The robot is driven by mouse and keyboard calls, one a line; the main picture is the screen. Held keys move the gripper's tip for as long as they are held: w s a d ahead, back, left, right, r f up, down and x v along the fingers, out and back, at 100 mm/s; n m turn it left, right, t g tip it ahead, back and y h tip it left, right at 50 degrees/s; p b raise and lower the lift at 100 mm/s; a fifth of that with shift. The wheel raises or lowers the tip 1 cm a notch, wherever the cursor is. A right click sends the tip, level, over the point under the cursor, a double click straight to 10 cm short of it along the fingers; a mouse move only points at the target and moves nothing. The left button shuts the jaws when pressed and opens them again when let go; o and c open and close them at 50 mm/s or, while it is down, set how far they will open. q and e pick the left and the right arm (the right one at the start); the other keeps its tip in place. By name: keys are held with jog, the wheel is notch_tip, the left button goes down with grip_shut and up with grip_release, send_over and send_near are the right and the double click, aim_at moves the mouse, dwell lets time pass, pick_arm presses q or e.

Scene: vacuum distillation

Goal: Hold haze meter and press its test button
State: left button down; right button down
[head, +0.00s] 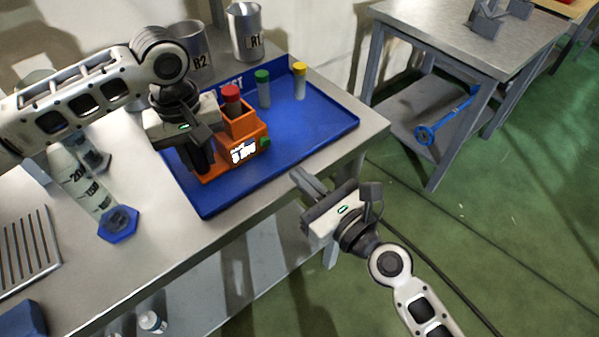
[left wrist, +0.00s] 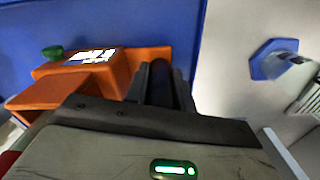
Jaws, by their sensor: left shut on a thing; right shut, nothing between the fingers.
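The orange haze meter (head: 217,166) stands on the blue tray with its lit display (head: 243,154) facing front. A green button (head: 265,142) sticks out on its right side. A red-capped vial (head: 231,97) stands in its raised part. My left gripper (head: 201,160) is shut on the meter's left end. In the left wrist view, the fingers (left wrist: 163,82) meet the orange body (left wrist: 148,55), and the green button (left wrist: 53,51) shows at the far side. My right gripper (head: 303,180) is shut and empty, off the table's front edge, right of and apart from the meter.
The blue tray (head: 320,125) also holds a green-capped vial (head: 263,88) and a yellow-capped vial (head: 299,82). Beakers R2 (head: 192,45) and R1 (head: 245,32) stand behind. A graduated cylinder (head: 90,190) with a blue foot is at left. The tray's right part is clear.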

dwell(0.4)
pick_arm(q)
jog(key=c, duration=1.1)
grip_release()
jog(key=shift+r, duration=0.15)
notch_tip(320, 180, up, 12)
jog(key=shift+f, duration=0.1)
